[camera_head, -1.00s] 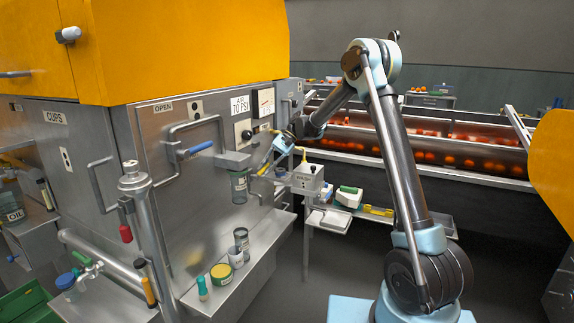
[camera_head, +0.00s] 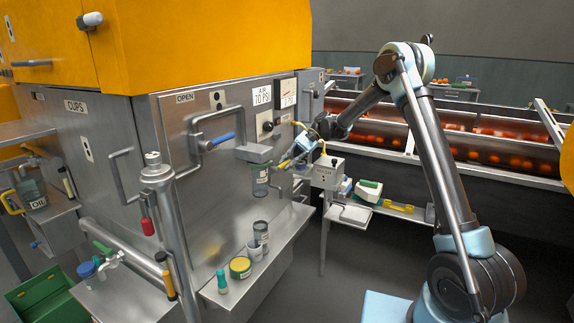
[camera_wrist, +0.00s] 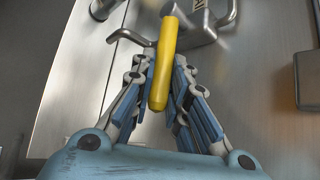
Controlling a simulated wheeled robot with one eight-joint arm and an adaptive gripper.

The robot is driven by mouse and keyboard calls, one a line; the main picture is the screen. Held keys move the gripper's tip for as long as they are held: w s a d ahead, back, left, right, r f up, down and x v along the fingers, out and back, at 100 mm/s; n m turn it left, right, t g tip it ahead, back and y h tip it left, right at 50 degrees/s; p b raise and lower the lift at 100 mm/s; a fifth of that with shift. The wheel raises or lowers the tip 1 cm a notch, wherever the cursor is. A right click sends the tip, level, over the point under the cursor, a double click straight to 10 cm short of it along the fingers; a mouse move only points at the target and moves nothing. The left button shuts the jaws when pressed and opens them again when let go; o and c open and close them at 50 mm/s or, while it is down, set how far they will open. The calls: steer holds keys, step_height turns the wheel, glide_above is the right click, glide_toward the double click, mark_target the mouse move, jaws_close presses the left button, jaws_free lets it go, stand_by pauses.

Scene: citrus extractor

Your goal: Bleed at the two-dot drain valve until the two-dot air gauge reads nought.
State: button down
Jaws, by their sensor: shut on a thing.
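My gripper (camera_head: 291,160) is at the steel panel, just right of a clear bowl (camera_head: 261,182) that hangs under a grey block (camera_head: 254,153). In the wrist view my gripper (camera_wrist: 166,72) has its fingers on both sides of a yellow lever handle (camera_wrist: 163,62) and is shut on it. The lever's far end meets a metal fitting at the top. A plate with two dots (camera_head: 218,100) is on the panel. A round dial (camera_head: 266,126) is beside it, under the AIR 70 PSI sign (camera_head: 262,95); its needle is too small to read.
A pipe with a blue lever (camera_head: 218,141) stands out from the panel above the bowl. A shelf (camera_head: 282,232) below carries jars and a yellow tin (camera_head: 240,267). Open floor lies in front of the shelf.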

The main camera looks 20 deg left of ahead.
steer(key=c, duration=1.7)
jaws_free()
steer(key=shift+w+d, duration=0.15)
steer(key=shift+w, duration=0.15)
steer(key=shift+o, duration=0.7)
steer(key=shift+s, duration=0.15)
steer(key=v, duration=1.2)
